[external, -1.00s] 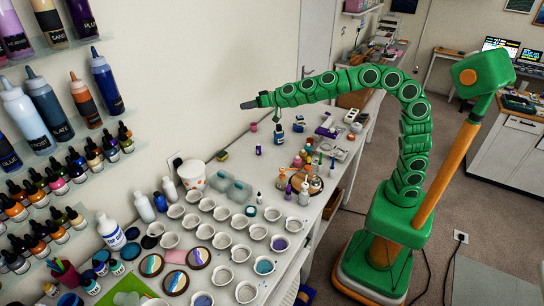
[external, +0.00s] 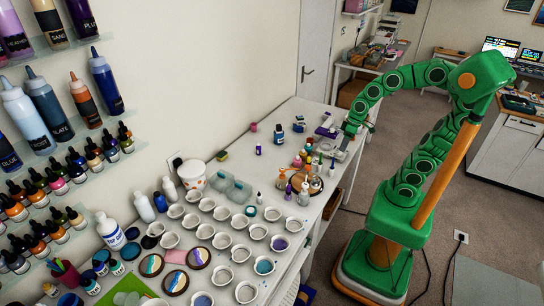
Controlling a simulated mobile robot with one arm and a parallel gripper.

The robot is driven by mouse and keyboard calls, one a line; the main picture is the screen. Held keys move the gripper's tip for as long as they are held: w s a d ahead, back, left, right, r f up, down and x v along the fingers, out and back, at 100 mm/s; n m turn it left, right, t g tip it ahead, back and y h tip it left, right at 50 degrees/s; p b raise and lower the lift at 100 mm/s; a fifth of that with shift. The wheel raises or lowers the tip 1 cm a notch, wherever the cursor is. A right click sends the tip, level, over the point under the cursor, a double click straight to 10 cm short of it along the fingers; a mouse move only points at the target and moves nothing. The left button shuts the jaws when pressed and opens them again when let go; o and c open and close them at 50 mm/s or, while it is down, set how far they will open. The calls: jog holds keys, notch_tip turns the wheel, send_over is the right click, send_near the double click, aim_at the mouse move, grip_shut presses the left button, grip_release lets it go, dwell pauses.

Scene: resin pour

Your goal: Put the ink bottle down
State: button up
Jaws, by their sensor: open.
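Two dark blue bottles with white labels stand on the white workbench (external: 213,158), one a little nearer (external: 278,132) and one just behind it to the right (external: 298,125). I cannot tell which of these is the ink bottle. My gripper (external: 342,153) is at the bench's right edge, low and to the right of the blue bottles and clear of them. It is open. Its fingertips are small in view, and I see no bottle in it.
A round wooden tray (external: 316,190) with small bottles sits near the bench edge. Several white cups fill the nearer bench. Shelves of bottles line the left wall.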

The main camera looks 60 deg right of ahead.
jog(key=s+d+f+g+h, duration=0.1)
jog(key=s+d, duration=0.3)
jog(key=s, duration=0.3)
jog(key=s+d+f+m+g+h, duration=0.1)
jog(key=s+d+f+g, duration=0.1)
jog(key=s+d, duration=0.3)
jog(key=s, duration=0.3)
jog(key=shift+f+m, duration=0.15)
jog(key=shift+m, duration=0.15)
